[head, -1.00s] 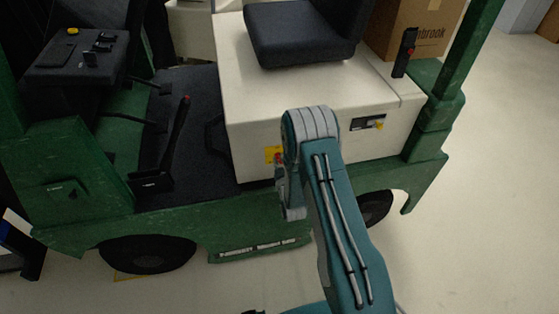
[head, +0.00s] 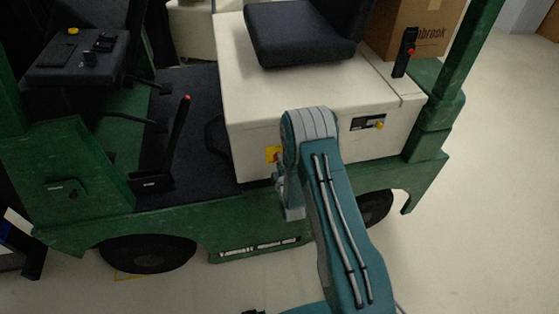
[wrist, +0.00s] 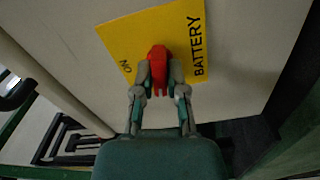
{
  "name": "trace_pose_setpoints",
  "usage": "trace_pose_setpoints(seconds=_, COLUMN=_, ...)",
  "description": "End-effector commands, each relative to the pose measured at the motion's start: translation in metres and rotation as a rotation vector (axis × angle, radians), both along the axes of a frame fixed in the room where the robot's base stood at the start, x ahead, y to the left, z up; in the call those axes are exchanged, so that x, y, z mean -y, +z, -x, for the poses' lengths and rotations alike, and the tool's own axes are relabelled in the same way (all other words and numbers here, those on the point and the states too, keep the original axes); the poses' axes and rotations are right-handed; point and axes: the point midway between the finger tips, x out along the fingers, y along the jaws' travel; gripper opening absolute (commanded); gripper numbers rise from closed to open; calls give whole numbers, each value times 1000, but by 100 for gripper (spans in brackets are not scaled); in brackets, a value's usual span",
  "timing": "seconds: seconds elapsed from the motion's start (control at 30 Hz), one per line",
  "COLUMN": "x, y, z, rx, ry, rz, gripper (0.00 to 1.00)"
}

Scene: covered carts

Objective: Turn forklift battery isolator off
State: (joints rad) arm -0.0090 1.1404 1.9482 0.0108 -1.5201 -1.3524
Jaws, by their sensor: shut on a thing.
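The battery isolator is a red handle (wrist: 158,66) on a yellow plate (wrist: 190,25) marked "BATTERY" and "ON" in the wrist view. The plate sits on the forklift's cream side panel, and its edge (head: 271,153) shows in the head view beside my arm. My gripper (wrist: 158,82) is shut on the red handle, with one finger on each side of it. In the head view my own arm hides most of the isolator and the fingers.
The green forklift (head: 100,225) stands ahead, with a black seat (head: 295,35) on its cream housing (head: 250,95). A red-tipped lever (head: 180,140) rises from its floor at the left. A cardboard box (head: 415,28) stands behind. Open floor (head: 490,200) lies to the right.

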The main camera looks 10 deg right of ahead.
Motion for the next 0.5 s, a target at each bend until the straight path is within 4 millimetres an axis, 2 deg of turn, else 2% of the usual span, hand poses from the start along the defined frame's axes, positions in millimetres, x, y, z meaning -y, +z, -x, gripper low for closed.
trace_pose_setpoints(seconds=0.23, x=-4, y=-2, z=0, rx=-4, ry=10, rz=147, gripper=0)
trace_pose_setpoints(seconds=0.5, x=-4, y=-3, z=0, rx=-6, ry=10, rz=222, gripper=0)
